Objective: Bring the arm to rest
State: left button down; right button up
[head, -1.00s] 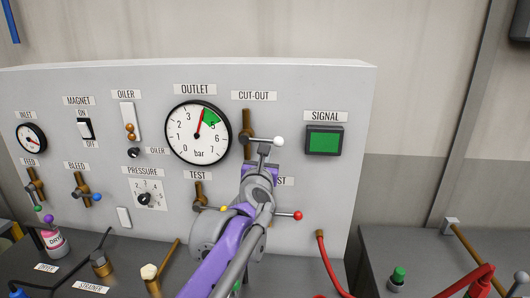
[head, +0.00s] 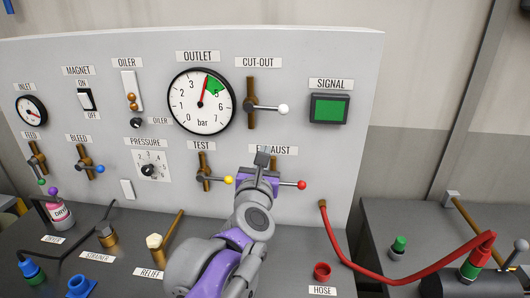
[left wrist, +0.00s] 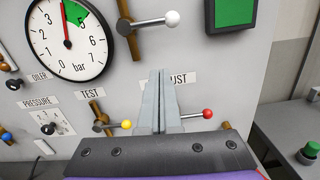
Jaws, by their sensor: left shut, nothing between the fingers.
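My left gripper (head: 262,158) is in front of the grey panel, over the EXHAUST label, which it partly covers. Its fingers are together and empty; they also show shut in the left wrist view (left wrist: 159,98). The cut-out lever with the white ball (head: 283,109) points right, above the gripper. The exhaust lever's red ball (head: 302,185) shows just right of the gripper, and the test lever's yellow ball (head: 228,181) just left. I cannot tell how far the fingertips are from the panel. My right gripper is in neither view.
The outlet gauge (head: 201,101) has its needle at the edge of the green band. The signal lamp (head: 330,108) is green. A red hose (head: 390,280) runs across the right side.

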pick_arm(q)
jog(key=s+a+f+m+g, duration=0.4)
jog(key=s+f+m, duration=0.5)
jog(key=f+m, duration=0.2)
jog(key=s+a+f+m+g, duration=0.4)
jog(key=s+f+m, duration=0.6)
jog(key=f+m, duration=0.2)
jog(key=s+a+f+m+g, duration=0.4)
jog(key=s+f+m+g, duration=0.1)
jog(key=s+f+m, duration=0.5)
notch_tip(320, 180, down, 2)
jog(key=shift+a+f+m+y, duration=0.1)
jog(key=shift+a+m+y, duration=0.15)
jog(key=shift+m, duration=0.55)
jog(key=shift+s, duration=0.1)
